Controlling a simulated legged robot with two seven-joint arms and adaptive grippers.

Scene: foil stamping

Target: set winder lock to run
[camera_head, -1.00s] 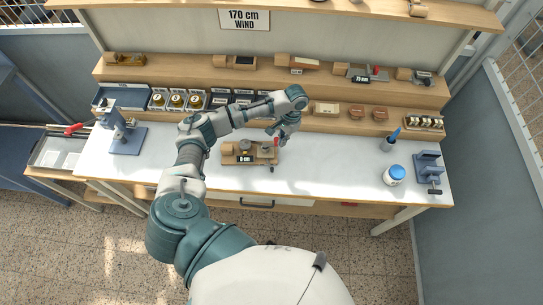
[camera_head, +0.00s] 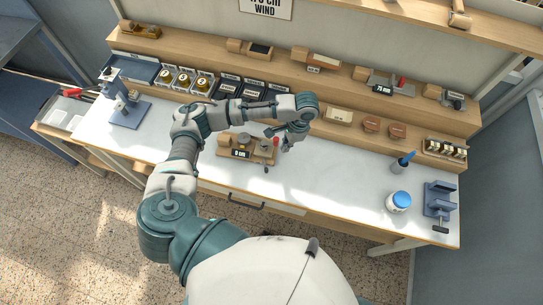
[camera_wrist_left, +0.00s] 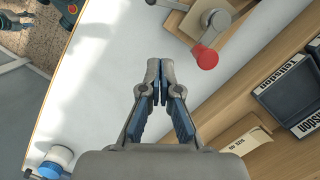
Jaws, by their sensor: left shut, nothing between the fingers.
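The winder (camera_head: 234,154) is a wooden base with a small display reading 0 cm, on the white bench top. A red knob (camera_head: 276,141) stands at its right end. In the left wrist view a red ball knob (camera_wrist_left: 207,58) sits on a grey metal lever over a wooden plate, at the upper right. My left gripper (camera_head: 286,148) is just right of the winder, close to the red knob. In the wrist view its fingertips (camera_wrist_left: 160,67) are together, empty, and apart from the knob. Any lock marking is too small to read. My right gripper does not show.
A blue-lidded jar (camera_head: 398,202), a blue-handled tool in a cup (camera_head: 402,162) and a blue-grey clamp device (camera_head: 439,203) stand on the right. A blue-grey press (camera_head: 125,105) stands at left. Shelves with labelled bins line the back. The bench between winder and jar is clear.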

